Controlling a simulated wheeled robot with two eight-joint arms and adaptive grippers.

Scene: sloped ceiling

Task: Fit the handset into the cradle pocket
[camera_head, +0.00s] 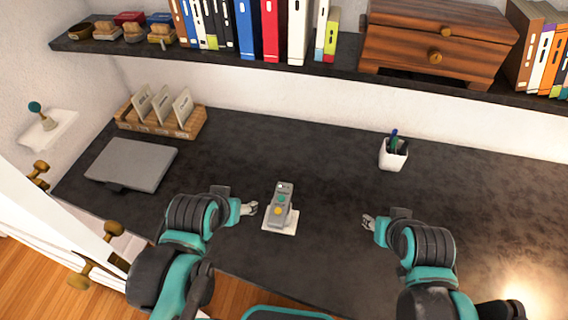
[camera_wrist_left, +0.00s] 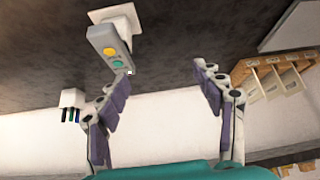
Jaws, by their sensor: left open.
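The handset (camera_head: 281,199) is a grey bar with a teal and a yellow button. It also shows in the left wrist view (camera_wrist_left: 105,45). It is at the cradle, whose white base plate (camera_head: 289,225) lies on the dark desk; the base (camera_wrist_left: 112,13) is at the top of the left wrist view. I cannot tell whether the handset is seated in the pocket, which is hidden. My left gripper (camera_head: 252,208) is open and empty, just left of the handset. Its spread fingers (camera_wrist_left: 165,70) show in the left wrist view. My right gripper (camera_head: 368,222) is apart, to the right; its finger opening is unclear.
A closed grey laptop-like slab (camera_head: 132,163) and a wooden card rack (camera_head: 160,122) are at the left. A white pen cup (camera_head: 393,154) stands at the back right. A shelf (camera_head: 215,56) with books and a wooden drawer box (camera_head: 437,40) overhangs the back. The desk's right side is clear.

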